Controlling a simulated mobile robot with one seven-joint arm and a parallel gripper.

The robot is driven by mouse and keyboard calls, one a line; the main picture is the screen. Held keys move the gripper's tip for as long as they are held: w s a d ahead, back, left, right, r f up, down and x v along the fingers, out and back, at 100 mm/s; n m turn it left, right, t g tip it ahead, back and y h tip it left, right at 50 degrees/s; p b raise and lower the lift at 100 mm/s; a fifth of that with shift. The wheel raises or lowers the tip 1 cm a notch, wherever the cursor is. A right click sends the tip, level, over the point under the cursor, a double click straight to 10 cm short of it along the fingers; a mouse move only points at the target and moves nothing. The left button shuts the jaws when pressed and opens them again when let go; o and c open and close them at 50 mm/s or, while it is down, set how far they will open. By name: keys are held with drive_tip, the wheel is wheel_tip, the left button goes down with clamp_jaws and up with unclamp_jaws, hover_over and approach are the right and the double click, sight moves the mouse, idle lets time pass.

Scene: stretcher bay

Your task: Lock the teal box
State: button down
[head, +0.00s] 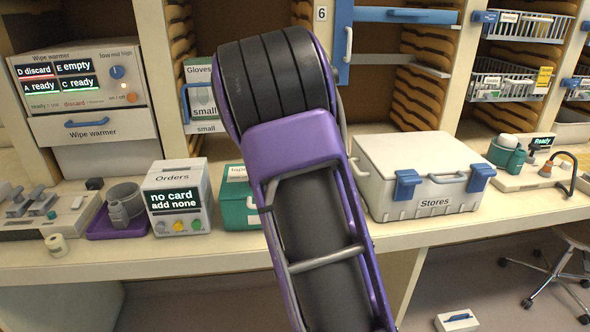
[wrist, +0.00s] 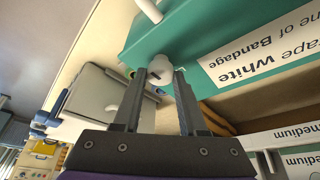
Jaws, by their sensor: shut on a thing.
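The teal box (head: 233,207) stands on the counter in the head view, left of centre. My purple arm covers its right part. In the wrist view the teal box (wrist: 185,35) is close, turned on its side in the picture, with a white label on one face and a pale handle (wrist: 150,10). My gripper (wrist: 160,73) is shut on a small pale knob (wrist: 159,66) on the teal box. One finger is on each side of the knob. In the head view my gripper is hidden behind my arm.
The Orders unit (head: 179,198), reading "no card add none", stands close left of the teal box. The white Stores box (head: 415,172) with blue latches stands to the right. A purple tray (head: 100,230) lies further left. Shelves rise behind the counter.

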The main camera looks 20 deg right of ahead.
idle(0.3)
drive_tip(key=shift+c, duration=2.2)
unclamp_jaws()
drive_tip(key=shift+r, duration=0.1)
drive_tip(key=p+v, duration=0.1)
drive_tip(key=v, duration=1.6)
drive_tip(key=shift+r, duration=0.1)
